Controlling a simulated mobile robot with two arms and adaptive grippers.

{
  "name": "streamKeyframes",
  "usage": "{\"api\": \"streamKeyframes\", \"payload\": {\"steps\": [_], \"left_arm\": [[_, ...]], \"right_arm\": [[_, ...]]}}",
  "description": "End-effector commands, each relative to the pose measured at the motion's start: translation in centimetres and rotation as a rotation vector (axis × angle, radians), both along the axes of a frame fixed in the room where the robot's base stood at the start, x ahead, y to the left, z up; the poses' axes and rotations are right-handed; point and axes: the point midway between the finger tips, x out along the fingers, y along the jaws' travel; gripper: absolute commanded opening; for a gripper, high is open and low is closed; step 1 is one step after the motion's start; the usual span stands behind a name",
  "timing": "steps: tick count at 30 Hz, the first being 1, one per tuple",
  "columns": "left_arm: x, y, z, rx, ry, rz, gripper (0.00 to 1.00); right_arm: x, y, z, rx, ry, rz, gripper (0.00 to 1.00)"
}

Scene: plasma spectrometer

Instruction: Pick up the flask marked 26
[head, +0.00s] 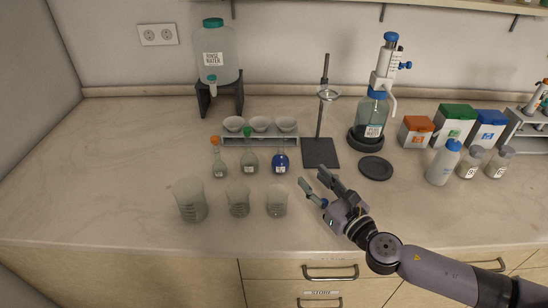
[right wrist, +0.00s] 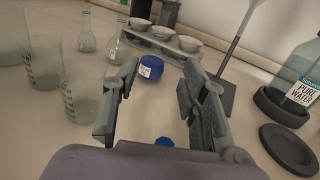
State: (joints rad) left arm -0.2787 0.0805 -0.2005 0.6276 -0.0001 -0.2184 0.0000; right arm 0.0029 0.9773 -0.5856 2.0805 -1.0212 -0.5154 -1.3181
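Three small flasks stand in a row on the bench in the head view: one with an orange stopper (head: 219,168), one with a green stopper (head: 250,164) and one with a blue body (head: 281,163). Each seems to carry a small label, but I cannot read a 26 on any. In the right wrist view the blue flask (right wrist: 151,69) shows beyond the gap between my open fingers (right wrist: 160,108). My left gripper is not in view.
Three beakers (head: 190,206) (head: 238,203) (head: 277,203) stand in front of the flasks. A rack with white bowls (head: 260,139) is behind them. A dark stand base (head: 320,154) and a round dark disc (head: 375,168) lie to the right. The bench's left side is clear.

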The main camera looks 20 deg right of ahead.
Motion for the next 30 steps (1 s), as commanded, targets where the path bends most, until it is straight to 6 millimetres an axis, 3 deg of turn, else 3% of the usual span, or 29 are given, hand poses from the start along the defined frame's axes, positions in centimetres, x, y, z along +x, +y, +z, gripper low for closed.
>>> {"api": "streamKeyframes", "payload": {"steps": [11, 16, 23, 30], "left_arm": [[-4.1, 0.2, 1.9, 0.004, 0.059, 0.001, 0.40], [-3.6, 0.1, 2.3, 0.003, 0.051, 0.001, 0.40], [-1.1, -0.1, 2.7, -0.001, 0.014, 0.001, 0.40], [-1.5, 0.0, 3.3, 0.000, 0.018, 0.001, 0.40]], "right_arm": [[7.1, 1.8, 0.4, 0.006, -0.003, -0.002, 0.40], [9.8, 2.5, 0.2, 0.005, -0.001, -0.001, 0.40], [11.3, 2.9, 0.1, 0.005, -0.001, -0.001, 0.40], [14.3, 4.0, 0.3, 0.006, 0.000, -0.002, 0.40]]}}
